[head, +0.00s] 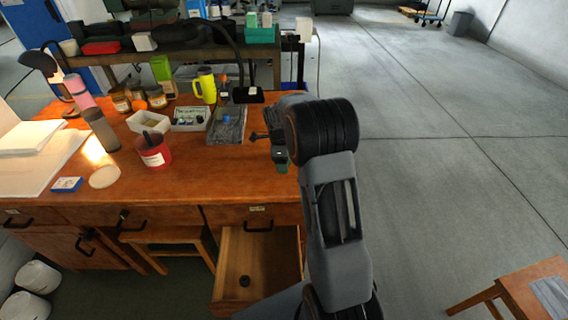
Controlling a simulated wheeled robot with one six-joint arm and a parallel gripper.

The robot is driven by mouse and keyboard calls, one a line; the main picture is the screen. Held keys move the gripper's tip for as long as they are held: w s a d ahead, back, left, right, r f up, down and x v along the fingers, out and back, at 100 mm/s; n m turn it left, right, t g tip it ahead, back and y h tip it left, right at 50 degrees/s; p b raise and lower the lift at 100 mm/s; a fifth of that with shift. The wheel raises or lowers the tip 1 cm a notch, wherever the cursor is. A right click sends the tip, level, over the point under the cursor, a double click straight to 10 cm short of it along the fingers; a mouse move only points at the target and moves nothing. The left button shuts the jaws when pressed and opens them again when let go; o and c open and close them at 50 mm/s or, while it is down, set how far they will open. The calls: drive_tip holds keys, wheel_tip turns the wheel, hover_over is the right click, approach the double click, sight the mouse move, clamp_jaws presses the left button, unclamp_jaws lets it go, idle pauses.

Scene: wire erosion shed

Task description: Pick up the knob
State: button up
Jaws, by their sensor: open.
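A small dark, roundish piece (244,281), which looks like the knob, lies on the floor of an open wooden drawer (228,262) under the workbench. It is apart from the drawer walls. My arm rises on the right of the head view, in front of the bench's right end, to the right of the drawer. Nothing of mine touches the dark piece.
The workbench (210,180) carries a red pot (153,150), a yellow mug (204,86), a grey tray (226,126) and several jars. A green vise (280,156) sits at its right edge, near my arm. A stool (170,236) stands left of the drawer. The right floor is mostly clear.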

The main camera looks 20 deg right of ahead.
drive_tip(key=shift+c, duration=0.2)
drive_tip(key=c, duration=1)
drive_tip(key=shift+o, duration=0.2)
drive_tip(key=shift+r, duration=0.1)
